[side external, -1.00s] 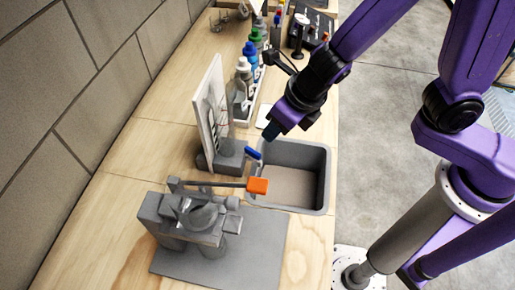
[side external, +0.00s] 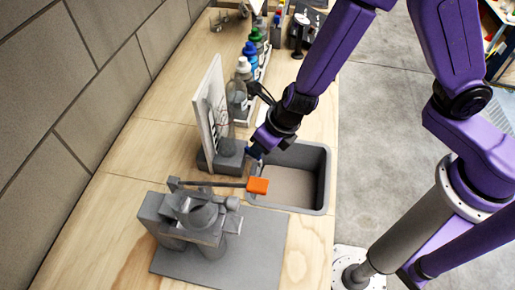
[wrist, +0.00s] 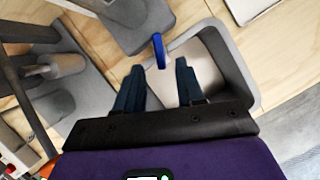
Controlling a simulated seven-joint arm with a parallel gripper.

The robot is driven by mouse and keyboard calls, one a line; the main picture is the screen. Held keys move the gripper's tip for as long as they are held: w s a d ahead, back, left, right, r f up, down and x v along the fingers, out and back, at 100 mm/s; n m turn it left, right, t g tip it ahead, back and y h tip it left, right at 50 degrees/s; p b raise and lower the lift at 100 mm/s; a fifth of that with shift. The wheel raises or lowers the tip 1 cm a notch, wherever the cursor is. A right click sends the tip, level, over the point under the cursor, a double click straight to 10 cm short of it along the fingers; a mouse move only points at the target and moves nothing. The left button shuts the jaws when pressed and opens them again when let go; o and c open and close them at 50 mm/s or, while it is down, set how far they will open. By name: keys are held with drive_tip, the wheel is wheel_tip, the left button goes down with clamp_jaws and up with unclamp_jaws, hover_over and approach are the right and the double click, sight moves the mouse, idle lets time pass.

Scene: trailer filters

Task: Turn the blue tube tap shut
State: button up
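The blue tap handle (wrist: 158,50) is a short bar beside the grey base block (wrist: 140,22), near the rim of the grey basin (wrist: 238,62). In the wrist view my gripper (wrist: 158,68) is open, with its two dark blue fingers on either side of the handle's line. The handle's lower end reaches about level with the fingertips, and no contact shows. In the side external view my gripper (side external: 254,153) is right at the tap, over the basin's left edge, and largely hides the handle. The tube at the tap is too small to make out.
A grey press-like device (side external: 200,215) with an orange-ended lever (side external: 257,185) stands in front of the tap, close to my gripper. Several bottles (side external: 244,70) stand farther back. The basin's interior looks empty.

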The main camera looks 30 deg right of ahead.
drive_tip(key=shift+x, duration=2.05)
clamp_jaws()
